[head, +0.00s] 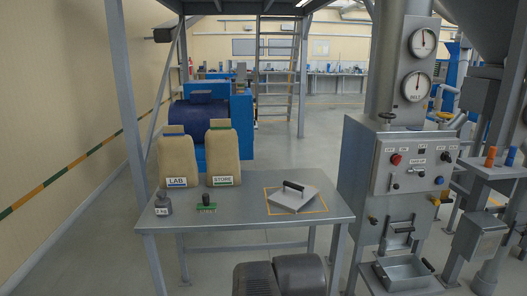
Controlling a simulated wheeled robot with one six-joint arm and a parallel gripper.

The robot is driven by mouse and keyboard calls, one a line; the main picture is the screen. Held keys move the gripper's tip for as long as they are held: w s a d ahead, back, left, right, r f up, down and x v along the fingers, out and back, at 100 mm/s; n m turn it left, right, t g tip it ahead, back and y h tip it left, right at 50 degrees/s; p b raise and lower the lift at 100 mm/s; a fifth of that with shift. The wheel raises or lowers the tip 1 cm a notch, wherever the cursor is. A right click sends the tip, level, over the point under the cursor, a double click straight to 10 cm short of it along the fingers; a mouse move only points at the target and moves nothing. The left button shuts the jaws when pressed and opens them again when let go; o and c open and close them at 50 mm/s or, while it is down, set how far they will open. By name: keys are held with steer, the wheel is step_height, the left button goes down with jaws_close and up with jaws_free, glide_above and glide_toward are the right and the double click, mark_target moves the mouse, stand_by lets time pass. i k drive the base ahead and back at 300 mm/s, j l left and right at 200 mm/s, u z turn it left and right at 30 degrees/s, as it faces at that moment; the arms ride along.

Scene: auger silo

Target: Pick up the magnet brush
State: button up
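A small green-based piece with an upright black knob (206,203) stands on the grey table, in front of the STORE bag; it looks like the magnet brush, though its bristles are too small to make out. A flat grey metal plate with a black bar handle (293,197) lies inside an orange outline at the table's right. No fingers of my gripper show. Dark rounded parts at the bottom edge look like my own arm, below the table's front edge and apart from the brush.
On the table (245,211) stand a LAB bag (177,160), a STORE bag (222,156) and a small dark labelled weight (163,204) left of the brush. A grey control cabinet (400,200) with gauges stands close right. The table's middle front is clear.

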mark_target(206, 206)
steer(key=j+z, duration=0.1)
steer(key=z, duration=1.65)
steer(key=l+u, duration=0.1)
steer(key=u, duration=2.15)
steer(key=i+j, duration=0.25)
steer(key=i, duration=0.2)
steer(key=i+j, duration=0.25)
steer(key=i, duration=0.15)
steer(key=i+j+u, duration=0.1)
steer(key=i+j, duration=0.15)
steer(key=i, duration=0.2)
steer(key=i+j, duration=0.2)
steer(key=i, duration=0.25)
